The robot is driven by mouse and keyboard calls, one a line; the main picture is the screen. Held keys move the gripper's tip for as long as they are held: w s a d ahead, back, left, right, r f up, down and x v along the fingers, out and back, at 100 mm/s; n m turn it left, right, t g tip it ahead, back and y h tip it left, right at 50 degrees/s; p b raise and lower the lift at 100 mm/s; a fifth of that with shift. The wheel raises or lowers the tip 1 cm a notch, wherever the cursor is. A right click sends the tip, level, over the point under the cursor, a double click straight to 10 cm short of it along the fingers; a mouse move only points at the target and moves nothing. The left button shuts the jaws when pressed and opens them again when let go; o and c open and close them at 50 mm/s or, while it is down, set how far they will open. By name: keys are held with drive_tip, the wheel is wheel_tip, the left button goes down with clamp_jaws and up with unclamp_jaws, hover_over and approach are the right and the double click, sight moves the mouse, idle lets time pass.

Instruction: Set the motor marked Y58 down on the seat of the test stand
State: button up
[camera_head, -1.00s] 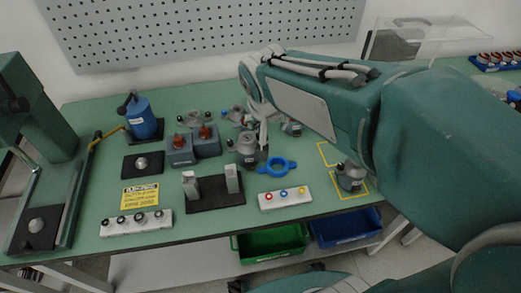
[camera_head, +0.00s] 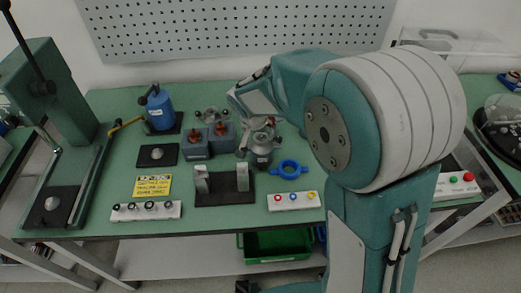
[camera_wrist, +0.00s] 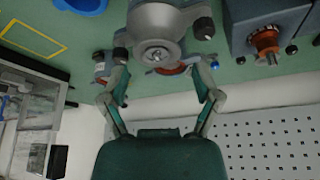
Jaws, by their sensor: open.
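A grey motor (camera_head: 263,153) stands on the green table just right of two blue-grey blocks; I cannot read its marking. My gripper (camera_head: 262,128) is over this motor in the head view. In the wrist view my open gripper (camera_wrist: 160,78) has its two fingers spread, with the motor (camera_wrist: 157,38) beyond and between the tips; I cannot tell whether they touch. A black base with two grey uprights (camera_head: 243,178) stands empty to the motor's front left. A black pad with a silver knob (camera_head: 157,154) lies farther left. I cannot tell which is the test stand's seat.
A blue cylinder (camera_head: 160,112) stands at the back left, a green press (camera_head: 70,110) at far left.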

sight(261, 137)
drive_tip(key=x, duration=0.4)
drive_tip(key=shift+w+d+f, duration=0.15)
drive_tip(key=shift+d+f, duration=0.1)
drive_tip(key=shift+f, duration=0.05)
drive_tip(key=shift+a, duration=0.1)
drive_tip(key=shift+c, duration=0.3)
drive_tip(key=shift+r, duration=0.1)
drive_tip(key=c, duration=0.9)
drive_tip(key=shift+c, duration=0.2)
